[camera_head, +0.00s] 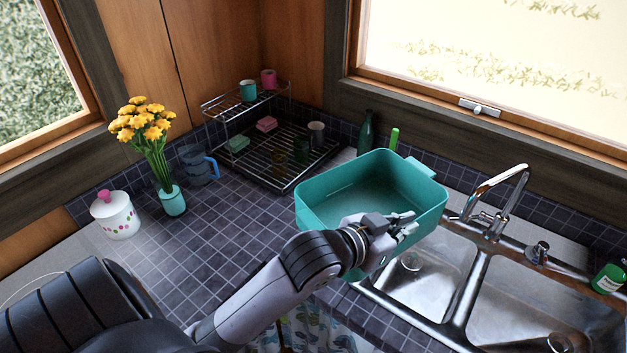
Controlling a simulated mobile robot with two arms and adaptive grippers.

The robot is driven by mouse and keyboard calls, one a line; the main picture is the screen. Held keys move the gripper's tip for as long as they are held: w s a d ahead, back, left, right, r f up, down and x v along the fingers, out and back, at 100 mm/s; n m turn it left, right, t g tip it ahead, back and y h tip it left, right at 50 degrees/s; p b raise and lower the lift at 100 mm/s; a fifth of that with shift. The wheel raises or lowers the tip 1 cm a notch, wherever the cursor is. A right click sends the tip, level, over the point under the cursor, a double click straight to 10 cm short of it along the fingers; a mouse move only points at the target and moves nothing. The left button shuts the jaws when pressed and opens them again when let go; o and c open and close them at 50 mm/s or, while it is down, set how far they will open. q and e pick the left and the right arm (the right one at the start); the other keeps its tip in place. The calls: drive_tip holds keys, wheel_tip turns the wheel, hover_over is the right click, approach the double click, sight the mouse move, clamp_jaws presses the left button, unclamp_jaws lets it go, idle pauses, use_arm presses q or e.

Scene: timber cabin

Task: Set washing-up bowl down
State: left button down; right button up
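The teal washing-up bowl (335,190) is a rectangular tub with a tab handle at its far right end. It is upright and empty, above the counter edge and the left sink basin (435,287). It looks raised; whether its underside touches anything is hidden. My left gripper (412,225) is at the bowl's near wall and appears shut on its rim, with the fingers pointing right. The hand covers part of the near wall. My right gripper is not in view.
A wire dish rack (268,168) with cups and sponges stands behind left. A flower vase (172,200), blue jug (200,165) and lidded jar (117,220) stand left. The tap (492,195) is right of the bowl. The tiled counter (235,225) between is clear.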

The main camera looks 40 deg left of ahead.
use_arm(q)
drive_tip(key=w+a+r+n+y, duration=0.2)
drive_tip(key=a+r+n+y, duration=0.1)
drive_tip(key=r, duration=0.8)
drive_tip(key=shift+a+r+t+y, duration=0.4)
drive_tip(key=shift+a, duration=0.15)
